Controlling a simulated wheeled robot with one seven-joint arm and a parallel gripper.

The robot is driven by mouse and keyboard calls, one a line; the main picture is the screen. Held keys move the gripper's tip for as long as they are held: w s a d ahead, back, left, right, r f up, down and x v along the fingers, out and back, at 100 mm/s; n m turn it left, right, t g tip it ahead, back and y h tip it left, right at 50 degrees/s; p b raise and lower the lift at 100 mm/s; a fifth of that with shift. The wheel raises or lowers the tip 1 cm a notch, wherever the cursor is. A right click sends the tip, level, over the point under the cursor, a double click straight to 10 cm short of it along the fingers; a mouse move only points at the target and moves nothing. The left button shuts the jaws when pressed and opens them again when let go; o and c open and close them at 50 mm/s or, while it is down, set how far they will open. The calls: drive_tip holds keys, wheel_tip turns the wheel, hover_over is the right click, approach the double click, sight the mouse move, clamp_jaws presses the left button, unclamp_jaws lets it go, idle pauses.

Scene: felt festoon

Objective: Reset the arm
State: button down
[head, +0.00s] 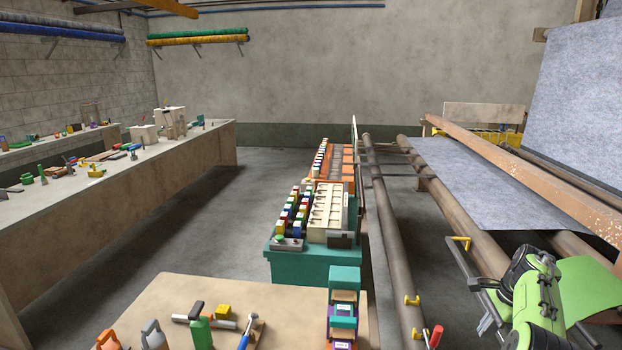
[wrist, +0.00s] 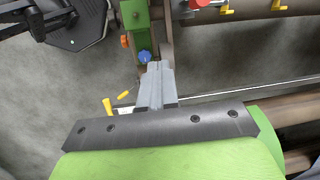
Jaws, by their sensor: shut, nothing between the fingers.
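My gripper (wrist: 154,72) shows in the wrist view as two grey fingers pressed together, with nothing between them. They point up the picture from a dark plate on my green wrist. My green arm is folded at the lower right of the head view, beside the long rollers. The fingers are hard to make out there. In the wrist view, a green post (wrist: 136,14) with a blue knob (wrist: 145,56) and an orange knob appears just beyond the fingertips. I cannot tell whether the fingers touch it.
Long brown rollers (head: 385,230) and a grey felt sheet (head: 500,175) lie close to my arm. A teal cart (head: 300,268) with several small bottles stands mid-floor. A tan table (head: 170,295) with tools is in front. A long bench (head: 130,185) runs left, with open floor between.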

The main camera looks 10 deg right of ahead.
drive_tip(key=a+r+n+h, duration=0.1)
drive_tip(key=a+r+n, duration=0.4)
drive_tip(key=a+r, duration=0.45)
drive_tip(key=a+r+n+h, duration=0.1)
drive_tip(key=a+r+n, duration=0.5)
drive_tip(key=a, duration=0.6)
drive_tip(key=s+a+r+n+t, duration=0.1)
drive_tip(key=s+a+r+n, duration=0.1)
drive_tip(key=s+a, duration=0.4)
drive_tip(key=s+a+r+n+t, duration=0.1)
drive_tip(key=s+a+r+n, duration=0.15)
drive_tip(key=s+a, duration=0.35)
drive_tip(key=s+a+f+n+t, duration=0.1)
drive_tip(key=s+a+f+n, duration=0.1)
drive_tip(key=s, duration=0.4)
drive_tip(key=s+a+f+n, duration=0.1)
drive_tip(key=s+f+n, duration=0.2)
drive_tip(key=s, duration=0.3)
drive_tip(key=shift+s+a+f+t, duration=0.15)
drive_tip(key=shift+a+f+t, duration=0.25)
drive_tip(key=shift+f, duration=0.4)
